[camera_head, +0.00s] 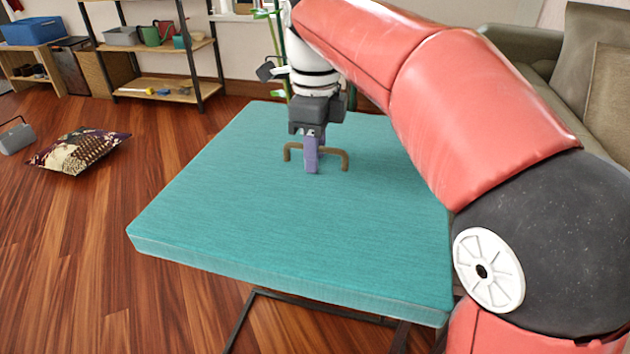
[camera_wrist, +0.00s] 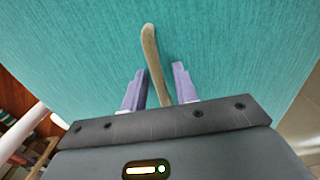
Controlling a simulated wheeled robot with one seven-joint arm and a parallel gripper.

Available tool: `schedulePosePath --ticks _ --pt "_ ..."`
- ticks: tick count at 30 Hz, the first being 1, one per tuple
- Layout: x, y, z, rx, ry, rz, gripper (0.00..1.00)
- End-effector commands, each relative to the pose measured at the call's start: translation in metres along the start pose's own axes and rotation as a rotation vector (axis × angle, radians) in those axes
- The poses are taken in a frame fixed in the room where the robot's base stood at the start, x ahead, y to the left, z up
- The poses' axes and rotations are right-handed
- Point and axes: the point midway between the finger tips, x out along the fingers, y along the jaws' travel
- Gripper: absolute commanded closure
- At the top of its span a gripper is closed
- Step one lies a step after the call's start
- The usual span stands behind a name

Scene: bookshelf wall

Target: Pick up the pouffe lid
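The pouffe lid (camera_head: 220,210) is a large, flat, teal fabric square with a brown bar handle (camera_head: 345,160) on top. It lies on a dark frame that shows below its front edge. In the wrist view the teal lid (camera_wrist: 230,40) fills most of the picture. My gripper (camera_head: 312,172) points down over the handle, its purple fingers near the lid's surface. In the wrist view the handle (camera_wrist: 150,45) runs between the two fingers of my gripper (camera_wrist: 159,68), with a gap on each side. The gripper is open around the handle. My arm hides the lid's far right part.
A patterned cushion (camera_head: 80,150) and a small grey object (camera_head: 17,137) lie on the wooden floor at left. Shelves (camera_head: 160,90) with boxes and pots stand behind. A sofa (camera_head: 530,48) is at right. The floor left of the lid is mostly clear.

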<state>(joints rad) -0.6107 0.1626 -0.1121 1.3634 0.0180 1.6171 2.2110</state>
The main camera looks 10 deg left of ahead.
Motion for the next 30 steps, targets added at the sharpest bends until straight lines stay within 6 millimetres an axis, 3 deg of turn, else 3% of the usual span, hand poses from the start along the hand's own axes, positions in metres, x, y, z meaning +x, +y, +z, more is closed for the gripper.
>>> schedulePosePath --ticks 4,11,23,30 --pt "-0.001 0.000 0.000 0.000 0.000 0.000 0.71" --pt "-0.001 0.000 0.000 0.000 0.000 0.000 1.00" --pt "-0.004 0.000 0.000 0.000 -0.003 -0.003 1.00" --pt "-0.015 -0.004 -0.005 0.000 -0.003 -0.003 1.00"
